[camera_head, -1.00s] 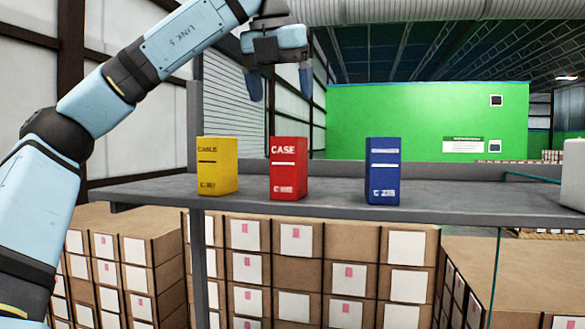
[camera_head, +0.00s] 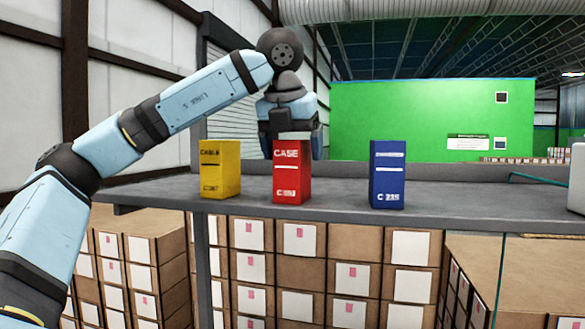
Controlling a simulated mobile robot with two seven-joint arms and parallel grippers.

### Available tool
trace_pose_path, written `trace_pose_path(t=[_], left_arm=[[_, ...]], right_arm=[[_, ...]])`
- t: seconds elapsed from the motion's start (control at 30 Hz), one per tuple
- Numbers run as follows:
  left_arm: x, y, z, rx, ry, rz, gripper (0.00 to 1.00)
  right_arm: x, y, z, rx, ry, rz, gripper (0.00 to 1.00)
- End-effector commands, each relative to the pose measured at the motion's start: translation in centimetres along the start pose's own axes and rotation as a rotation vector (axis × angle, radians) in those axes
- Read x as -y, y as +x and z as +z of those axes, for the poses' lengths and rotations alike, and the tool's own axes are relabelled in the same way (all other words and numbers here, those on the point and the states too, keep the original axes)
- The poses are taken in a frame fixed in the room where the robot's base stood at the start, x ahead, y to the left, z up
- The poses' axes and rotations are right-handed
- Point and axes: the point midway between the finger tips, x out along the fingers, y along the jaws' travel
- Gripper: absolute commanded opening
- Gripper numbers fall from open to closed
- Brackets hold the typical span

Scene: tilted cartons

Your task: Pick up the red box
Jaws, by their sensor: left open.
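The red box (camera_head: 291,172) stands upright on the grey shelf (camera_head: 335,198), with "CASE" printed on its front. My left gripper (camera_head: 291,140) is open, pointing down at the top of the red box. One finger shows just right of the box's upper edge; the other is hard to make out at the left. The box's front is uncovered, and I cannot tell whether the fingers touch it. My right gripper is not in view.
A yellow box (camera_head: 220,169) stands to the left of the red box, and a blue box (camera_head: 387,175) stands to the right. A pale object (camera_head: 577,178) is at the shelf's right end. Stacked brown cartons (camera_head: 300,268) fill the space below the shelf.

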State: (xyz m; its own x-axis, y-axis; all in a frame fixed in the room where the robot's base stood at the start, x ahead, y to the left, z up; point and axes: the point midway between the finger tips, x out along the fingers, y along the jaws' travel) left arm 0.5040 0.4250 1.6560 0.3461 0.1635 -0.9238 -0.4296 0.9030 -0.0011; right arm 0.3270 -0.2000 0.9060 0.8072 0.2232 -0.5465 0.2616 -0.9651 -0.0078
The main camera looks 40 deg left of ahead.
Motion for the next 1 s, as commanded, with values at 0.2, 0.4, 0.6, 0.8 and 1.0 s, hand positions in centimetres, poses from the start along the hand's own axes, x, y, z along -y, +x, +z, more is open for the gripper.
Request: trace_pose_path(t=[0.2,0.4,0.6,0.8,1.0], left_arm=[[0.0,0.0,0.0,0.0,0.0,0.0,0.55],[0.0,0.0,0.0,0.0,0.0,0.0,0.25],[0.0,-0.1,0.0,0.0,0.0,0.001,0.25],[0.1,-1.1,0.5,0.001,0.0,0.0,0.25],[0.1,-4.0,1.7,0.001,-0.001,-0.001,0.25]], right_arm=[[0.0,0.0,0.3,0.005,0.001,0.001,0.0],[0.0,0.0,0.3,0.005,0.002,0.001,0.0],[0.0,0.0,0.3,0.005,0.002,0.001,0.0],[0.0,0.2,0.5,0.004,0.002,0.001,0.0],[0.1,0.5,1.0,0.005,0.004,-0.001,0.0]])
